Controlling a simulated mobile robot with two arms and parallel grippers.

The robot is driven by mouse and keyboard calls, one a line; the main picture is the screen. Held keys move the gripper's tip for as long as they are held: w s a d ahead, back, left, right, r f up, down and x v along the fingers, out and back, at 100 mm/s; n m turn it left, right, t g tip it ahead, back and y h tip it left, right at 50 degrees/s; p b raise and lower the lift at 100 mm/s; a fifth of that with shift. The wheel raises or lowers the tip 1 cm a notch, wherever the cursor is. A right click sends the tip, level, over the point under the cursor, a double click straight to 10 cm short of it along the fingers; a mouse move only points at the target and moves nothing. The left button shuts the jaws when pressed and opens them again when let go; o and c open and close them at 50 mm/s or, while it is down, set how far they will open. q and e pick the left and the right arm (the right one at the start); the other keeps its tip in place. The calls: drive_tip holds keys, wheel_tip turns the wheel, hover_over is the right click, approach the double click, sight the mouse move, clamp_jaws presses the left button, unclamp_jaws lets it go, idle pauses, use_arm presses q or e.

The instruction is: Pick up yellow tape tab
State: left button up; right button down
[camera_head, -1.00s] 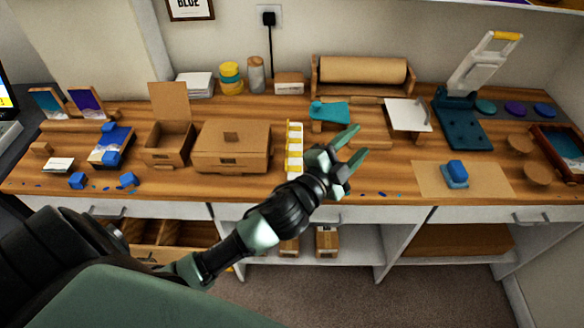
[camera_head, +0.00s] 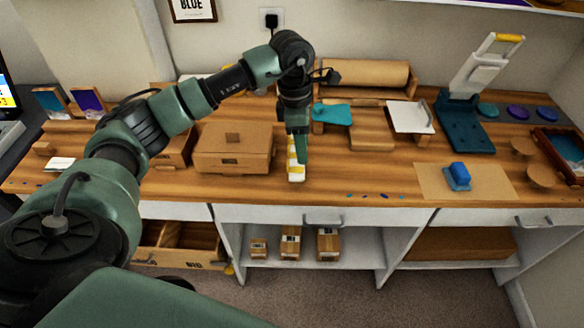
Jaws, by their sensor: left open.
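The yellow tape tabs (camera_head: 296,172) sit on a white strip on the bench, near the middle. Only the strip's near end shows clearly; my left gripper and arm cover the rest. My left gripper (camera_head: 299,150) points down over the strip, its fingers open. I cannot tell whether the fingertips touch a tab. My right gripper is not in view.
A cardboard box (camera_head: 233,149) stands just left of the strip. A teal piece (camera_head: 332,114) on a wooden stand is to the right. A blue block (camera_head: 459,174) lies on a brown mat (camera_head: 421,181) further right.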

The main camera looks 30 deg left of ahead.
sight(288, 162)
use_arm(q)
drive_tip(key=a, duration=0.1)
drive_tip(key=a+y, duration=0.1)
drive_tip(key=a, duration=0.1)
drive_tip(key=shift+s+a+r, duration=0.25)
drive_tip(key=shift+a+r, duration=0.05)
drive_tip(key=shift+r, duration=0.1)
wheel_tip(288, 162, down, 7)
drive_tip(key=shift+s+f+p, duration=0.1)
drive_tip(key=shift+s+p, duration=0.05)
drive_tip(key=shift+p, duration=1.05)
drive_tip(key=shift+f, duration=0.2)
clamp_jaws()
